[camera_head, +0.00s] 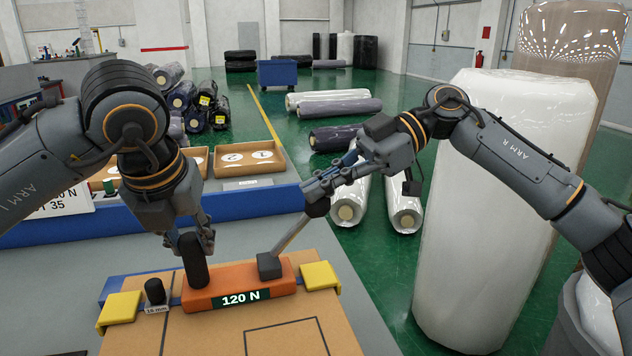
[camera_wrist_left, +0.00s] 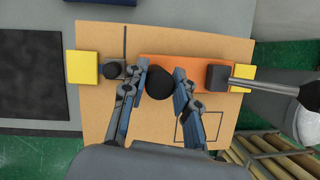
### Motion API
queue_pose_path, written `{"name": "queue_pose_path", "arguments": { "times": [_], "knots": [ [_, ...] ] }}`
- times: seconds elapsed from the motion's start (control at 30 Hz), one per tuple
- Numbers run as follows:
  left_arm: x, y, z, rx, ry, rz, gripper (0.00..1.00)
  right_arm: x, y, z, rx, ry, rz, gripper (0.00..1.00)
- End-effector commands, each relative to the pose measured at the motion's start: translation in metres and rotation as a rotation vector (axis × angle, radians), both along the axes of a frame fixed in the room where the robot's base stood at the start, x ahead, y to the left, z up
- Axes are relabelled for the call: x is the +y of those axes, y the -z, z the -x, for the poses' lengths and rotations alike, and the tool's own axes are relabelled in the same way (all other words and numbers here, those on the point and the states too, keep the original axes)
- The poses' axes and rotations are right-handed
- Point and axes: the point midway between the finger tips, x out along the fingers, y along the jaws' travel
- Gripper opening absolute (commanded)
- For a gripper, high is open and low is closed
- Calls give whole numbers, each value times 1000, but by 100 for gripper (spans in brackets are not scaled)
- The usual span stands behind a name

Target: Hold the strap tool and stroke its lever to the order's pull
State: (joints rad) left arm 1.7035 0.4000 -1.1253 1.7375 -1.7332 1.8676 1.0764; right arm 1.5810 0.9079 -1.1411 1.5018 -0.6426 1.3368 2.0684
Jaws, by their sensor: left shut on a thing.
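The orange strap tool (camera_head: 215,296) lies on a cardboard surface, with a "120 N" display on its front. Its upright black grip (camera_head: 193,266) stands at its left part. My left gripper (camera_head: 191,243) is shut on that grip; the wrist view shows the fingers on either side of its round top (camera_wrist_left: 159,84). The grey lever (camera_head: 291,232) rises from a dark block on the tool, leaning up and right to a dark knob (camera_head: 318,207). My right gripper (camera_head: 316,192) is at the knob; its exact hold on it is unclear.
Yellow corner pieces (camera_head: 320,275) flank the tool. A small black knob (camera_head: 154,291) labelled "16 mm" stands left of it. Numbered cardboard trays (camera_head: 277,165) lie behind, past the blue edge. A tall white wrapped roll (camera_head: 490,220) stands close under my right arm.

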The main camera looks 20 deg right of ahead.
Motion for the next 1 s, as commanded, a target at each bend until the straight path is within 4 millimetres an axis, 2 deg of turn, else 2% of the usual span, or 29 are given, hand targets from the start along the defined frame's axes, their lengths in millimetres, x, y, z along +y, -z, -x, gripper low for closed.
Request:
{"name": "queue_pose_path", "arguments": {
  "times": [0.03, 0.47, 1.0],
  "knots": [
    [2, 0, 0, 1, -5, -4, 0, -4, 6, -1, 7, 5, 12, 0],
    [4, 1, 0, 4, -8, -7, 0, -9, 7, -3, 11, 11, 15, 0],
    [3, 2, 0, 5, -4, -7, 0, -86, -29, -7, 4, 6, 4, 0]
  ]
}}
